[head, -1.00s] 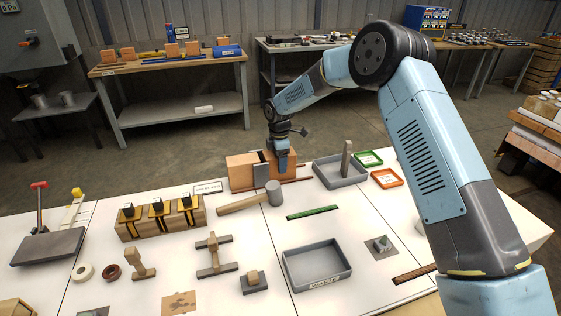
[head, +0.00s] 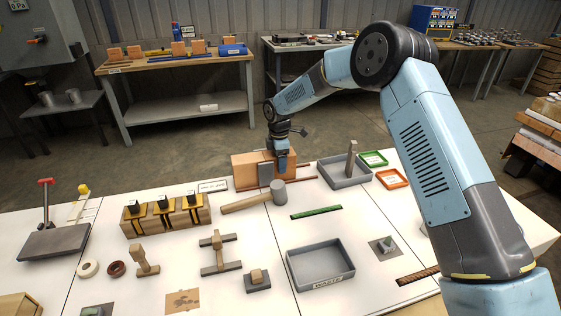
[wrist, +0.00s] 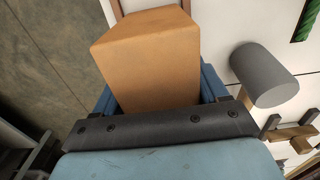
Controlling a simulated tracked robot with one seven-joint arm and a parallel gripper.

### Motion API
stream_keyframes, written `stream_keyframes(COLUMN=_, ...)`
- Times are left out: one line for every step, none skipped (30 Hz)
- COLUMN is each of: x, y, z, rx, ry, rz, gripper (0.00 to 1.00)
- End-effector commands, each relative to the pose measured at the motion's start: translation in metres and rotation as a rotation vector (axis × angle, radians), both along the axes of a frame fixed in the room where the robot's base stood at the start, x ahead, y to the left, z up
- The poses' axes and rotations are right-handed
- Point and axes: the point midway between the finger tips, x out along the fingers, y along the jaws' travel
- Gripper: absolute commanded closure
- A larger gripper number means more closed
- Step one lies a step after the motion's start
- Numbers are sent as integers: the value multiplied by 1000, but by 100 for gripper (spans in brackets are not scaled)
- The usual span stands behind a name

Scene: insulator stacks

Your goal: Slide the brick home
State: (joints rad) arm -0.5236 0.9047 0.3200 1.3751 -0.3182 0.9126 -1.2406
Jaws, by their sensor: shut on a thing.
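The orange-tan brick (wrist: 150,58) sits between the two blue fingers of my gripper (head: 281,163), which is shut on it. In the head view the held brick (head: 293,166) is at the right end of a tan block (head: 245,172) at the back of the white table. Brick and block look flush, with no dark gap visible between them. The gripper hides part of the brick, and contact at the joint cannot be told.
A mallet (head: 262,198) lies just in front, its grey head (wrist: 264,75) near my gripper. A grey tray (head: 345,183) stands to the right, with green and orange trays beyond. A black-and-yellow striped wooden block (head: 166,219) is at left.

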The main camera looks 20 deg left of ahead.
Motion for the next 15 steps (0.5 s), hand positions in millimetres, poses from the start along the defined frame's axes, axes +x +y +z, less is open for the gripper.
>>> stream_keyframes(x=0, y=0, z=0, rx=0, ry=1, rz=0, gripper=77)
stream_keyframes(x=-1, y=0, z=0, rx=0, ry=1, rz=0, gripper=77)
stream_keyframes(x=-1, y=0, z=0, rx=0, ry=1, rz=0, gripper=77)
stream_keyframes(x=-1, y=0, z=0, rx=0, ry=1, rz=0, gripper=77)
stream_keyframes(x=-1, y=0, z=0, rx=0, ry=1, rz=0, gripper=77)
stream_keyframes(x=-1, y=0, z=0, rx=1, ry=1, rz=0, gripper=77)
stream_keyframes(x=-1, y=0, z=0, rx=1, ry=1, rz=0, gripper=77)
stream_keyframes(x=-1, y=0, z=0, rx=1, ry=1, rz=0, gripper=77)
stream_keyframes(x=-1, y=0, z=0, rx=1, ry=1, rz=0, gripper=77)
stream_keyframes(x=-1, y=0, z=0, rx=1, ry=1, rz=0, gripper=77)
stream_keyframes(x=-1, y=0, z=0, rx=1, ry=1, rz=0, gripper=26)
stream_keyframes(x=-1, y=0, z=0, rx=1, ry=1, rz=0, gripper=23)
stream_keyframes(x=-1, y=0, z=0, rx=1, ry=1, rz=0, gripper=20)
stream_keyframes(x=0, y=0, z=0, rx=1, ry=1, rz=0, gripper=17)
stream_keyframes(x=0, y=0, z=0, rx=1, ry=1, rz=0, gripper=13)
